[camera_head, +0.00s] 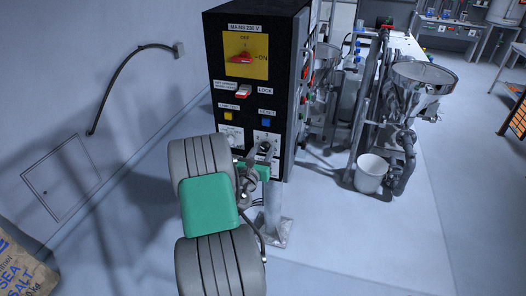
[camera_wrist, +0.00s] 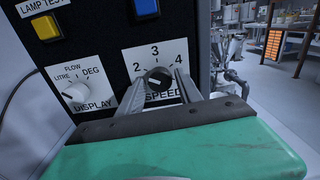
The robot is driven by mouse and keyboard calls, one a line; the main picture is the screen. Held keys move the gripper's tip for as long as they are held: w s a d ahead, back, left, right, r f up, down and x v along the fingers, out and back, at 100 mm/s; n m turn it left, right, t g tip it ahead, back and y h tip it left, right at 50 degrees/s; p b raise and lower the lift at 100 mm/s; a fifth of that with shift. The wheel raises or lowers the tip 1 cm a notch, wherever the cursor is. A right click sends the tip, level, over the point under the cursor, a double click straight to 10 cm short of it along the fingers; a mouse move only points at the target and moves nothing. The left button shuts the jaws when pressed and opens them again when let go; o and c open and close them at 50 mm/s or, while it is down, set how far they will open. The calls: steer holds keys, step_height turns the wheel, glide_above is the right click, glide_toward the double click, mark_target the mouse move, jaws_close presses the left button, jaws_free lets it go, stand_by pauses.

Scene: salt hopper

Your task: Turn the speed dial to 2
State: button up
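The black control box carries the speed dial (camera_wrist: 158,77), a dark round knob on a white plate. The numbers 2, 3 and 4 show around its top, with "SPEED" below. A short pale mark shows on its face; I cannot tell exactly which number it points to. My gripper (camera_wrist: 160,83) is at the dial, with one grey finger on its left and one on its right. I cannot tell whether the fingers press on it. In the head view my green and grey arm end hides most of the speed plate, and the gripper (camera_head: 262,150) is at the box's lower front.
Left of the speed plate is the flow/litre display knob (camera_wrist: 76,92). Above are a yellow lamp test button (camera_wrist: 45,27) and a blue reset button (camera_head: 266,122). Higher up are a red-and-white lock switch (camera_head: 243,91) and the red mains switch (camera_head: 242,58). A white bucket (camera_head: 371,174) stands right.

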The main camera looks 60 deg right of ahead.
steer(key=shift+o, duration=1)
steer(key=s+a+b, duration=0.1)
steer(key=a+b, duration=0.1)
steer(key=a, duration=0.5)
steer(key=shift+a+b, duration=0.3)
steer(key=shift+a, duration=0.05)
